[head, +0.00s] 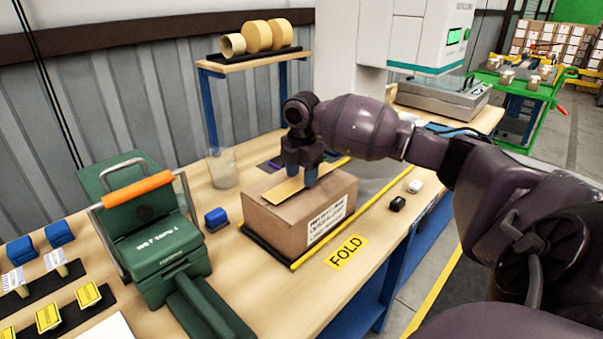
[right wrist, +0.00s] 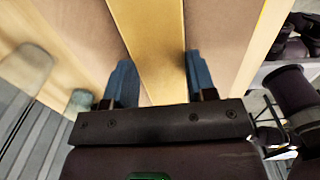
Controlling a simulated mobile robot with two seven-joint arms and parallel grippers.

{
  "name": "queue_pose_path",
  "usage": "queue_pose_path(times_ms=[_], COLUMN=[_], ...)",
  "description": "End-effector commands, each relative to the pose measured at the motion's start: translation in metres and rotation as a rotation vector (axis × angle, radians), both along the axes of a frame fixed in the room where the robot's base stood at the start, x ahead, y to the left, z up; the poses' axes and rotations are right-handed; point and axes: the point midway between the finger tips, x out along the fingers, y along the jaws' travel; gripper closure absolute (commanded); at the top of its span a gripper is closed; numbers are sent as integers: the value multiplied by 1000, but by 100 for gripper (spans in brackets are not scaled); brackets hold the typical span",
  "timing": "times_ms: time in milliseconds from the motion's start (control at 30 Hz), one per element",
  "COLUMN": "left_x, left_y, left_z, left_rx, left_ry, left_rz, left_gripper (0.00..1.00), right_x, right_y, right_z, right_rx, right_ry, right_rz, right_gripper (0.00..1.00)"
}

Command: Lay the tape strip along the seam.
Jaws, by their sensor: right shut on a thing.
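The brown carton (head: 283,224) stands on the workbench, with a printed label on its front right side. The yellow-tan tape strip (head: 281,192) stretches lengthwise over the middle of the carton top. It also shows in the right wrist view (right wrist: 157,28), running between the two blue fingers. My right gripper (head: 301,178) points down over the carton top, shut on the tape strip. The seam is hidden beneath the strip. I cannot tell whether the whole strip touches the cardboard. My left gripper is not in view.
A green tape machine (head: 155,235) with an orange handle stands left of the carton. A blue block (head: 216,219) and a clear cup (head: 222,168) are nearby. Tape rolls (head: 257,36) sit on a raised shelf. A yellow FOLD label (head: 346,252) marks the bench front.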

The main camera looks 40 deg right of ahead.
Motion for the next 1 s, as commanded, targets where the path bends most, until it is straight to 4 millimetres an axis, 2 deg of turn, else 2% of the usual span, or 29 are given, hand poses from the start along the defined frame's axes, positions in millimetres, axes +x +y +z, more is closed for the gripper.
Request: queue_pose_path(times_ms=[1000], left_x=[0], left_y=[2], left_z=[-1], left_rx=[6], left_ry=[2], left_rz=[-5], left_gripper=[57], right_x=[0], right_y=[0], right_z=[-10], right_rx=[0], right_ry=[1], right_rz=[0], right_gripper=[62])
